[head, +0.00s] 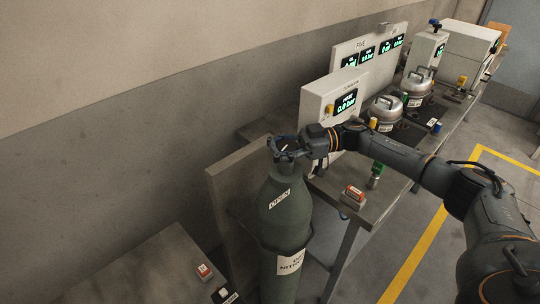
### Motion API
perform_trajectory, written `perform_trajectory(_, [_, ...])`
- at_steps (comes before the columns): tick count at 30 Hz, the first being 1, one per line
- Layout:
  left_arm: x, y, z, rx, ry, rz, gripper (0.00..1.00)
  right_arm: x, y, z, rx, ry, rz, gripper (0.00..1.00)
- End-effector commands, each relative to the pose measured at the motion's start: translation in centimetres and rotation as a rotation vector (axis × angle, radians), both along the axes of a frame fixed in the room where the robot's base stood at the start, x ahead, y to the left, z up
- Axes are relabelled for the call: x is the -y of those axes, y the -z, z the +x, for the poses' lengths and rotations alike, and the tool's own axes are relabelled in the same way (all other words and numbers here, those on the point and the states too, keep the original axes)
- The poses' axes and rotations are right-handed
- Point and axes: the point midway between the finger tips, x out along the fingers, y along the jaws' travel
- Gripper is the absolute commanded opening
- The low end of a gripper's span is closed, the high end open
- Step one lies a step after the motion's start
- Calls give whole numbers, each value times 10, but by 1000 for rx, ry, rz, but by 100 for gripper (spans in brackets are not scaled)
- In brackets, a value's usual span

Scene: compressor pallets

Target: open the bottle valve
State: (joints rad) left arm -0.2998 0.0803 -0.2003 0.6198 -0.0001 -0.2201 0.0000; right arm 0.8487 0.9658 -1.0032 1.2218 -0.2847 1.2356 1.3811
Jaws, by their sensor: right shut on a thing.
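The gas bottle (284,215) is a tall grey-green cylinder standing upright at the lower middle of the head view. It has an "OPEN" label (279,199) on its shoulder and a white label (290,262) reading in part "NITRO" lower down. My right gripper (283,149) is at the top of the bottle, its fingers shut around the valve. The valve itself is mostly hidden by the fingers, so how far it is turned cannot be seen. My left gripper is out of view.
A bench (385,190) right of the bottle carries a white box (333,103) with a display reading 0.0 bar, metal pots (385,108) and a red-topped block (354,193). A board (228,185) stands behind the bottle. A low table (150,270) is at lower left.

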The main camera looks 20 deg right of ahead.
Motion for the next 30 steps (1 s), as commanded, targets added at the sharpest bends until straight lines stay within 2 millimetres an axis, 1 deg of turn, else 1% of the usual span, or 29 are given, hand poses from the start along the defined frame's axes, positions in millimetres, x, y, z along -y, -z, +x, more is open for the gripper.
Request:
perform_trajectory(1, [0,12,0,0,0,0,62,1,6,0,1,-32,-2,0])
perform_trajectory(6, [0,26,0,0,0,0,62,1,5,-4,0,-136,-2,0])
perform_trajectory(10, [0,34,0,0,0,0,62,0,4,-7,0,-193,-2,0])
perform_trajectory(18, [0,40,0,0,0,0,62,1,2,-9,-2,-248,-1,0])
perform_trajectory(30, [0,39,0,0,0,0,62,1,0,-10,-1,-254,0,0])
